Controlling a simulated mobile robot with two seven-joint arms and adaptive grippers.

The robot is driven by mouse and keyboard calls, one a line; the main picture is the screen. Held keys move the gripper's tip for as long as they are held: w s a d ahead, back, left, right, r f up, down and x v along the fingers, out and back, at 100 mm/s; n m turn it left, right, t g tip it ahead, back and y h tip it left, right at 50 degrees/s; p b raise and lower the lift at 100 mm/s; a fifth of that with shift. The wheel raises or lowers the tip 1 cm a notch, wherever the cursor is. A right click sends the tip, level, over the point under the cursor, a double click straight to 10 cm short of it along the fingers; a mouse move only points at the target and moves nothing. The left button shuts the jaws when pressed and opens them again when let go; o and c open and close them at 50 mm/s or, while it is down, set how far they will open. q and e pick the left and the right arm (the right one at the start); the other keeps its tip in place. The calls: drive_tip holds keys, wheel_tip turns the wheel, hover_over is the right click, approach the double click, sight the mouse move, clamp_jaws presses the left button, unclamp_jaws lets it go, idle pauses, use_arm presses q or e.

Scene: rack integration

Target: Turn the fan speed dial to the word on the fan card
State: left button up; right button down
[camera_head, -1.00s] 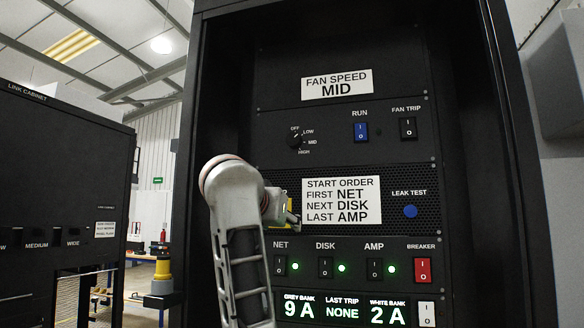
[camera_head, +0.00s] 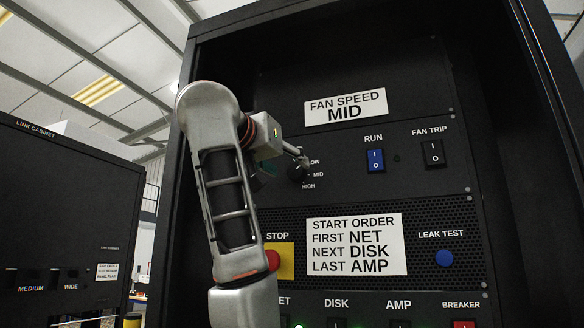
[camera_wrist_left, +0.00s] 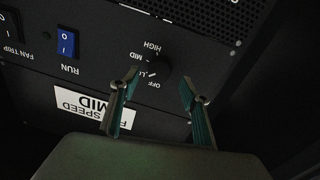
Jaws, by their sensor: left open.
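The fan card (camera_head: 346,107) reads "FAN SPEED MID". The black fan speed dial (camera_head: 295,172) sits below it, partly covered by my left gripper (camera_head: 302,158). LOW, MID and HIGH show to its right; OFF is hidden in the head view. In the left wrist view, which is turned over, the dial (camera_wrist_left: 159,66) lies just beyond the fingertips of my open left gripper (camera_wrist_left: 160,80), between their lines. HIGH, MID and OFF show there, with LOW partly behind a finger. I cannot tell which way the dial points or whether a finger touches it.
The blue RUN switch (camera_head: 375,160) and black FAN TRIP switch (camera_head: 433,153) are right of the dial. Below are the red STOP button (camera_head: 272,260), the start order card (camera_head: 357,245) and the blue LEAK TEST button (camera_head: 444,258). The rack's side walls enclose the panel.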

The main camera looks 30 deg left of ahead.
sight(294, 170)
use_arm(q)
drive_tip(key=shift+w+a+r, duration=0.1)
drive_tip(key=shift+w+a, duration=0.1)
drive_tip(key=shift+w, duration=1.5)
use_arm(e)
drive_tip(key=shift+w+a+r, duration=0.1)
drive_tip(key=shift+w+r, duration=0.6)
drive_tip(key=shift+r, duration=0.3)
use_arm(q)
drive_tip(key=c, duration=1.1)
use_arm(e)
drive_tip(key=shift+s+f, duration=0.1)
drive_tip(key=shift+f, duration=0.05)
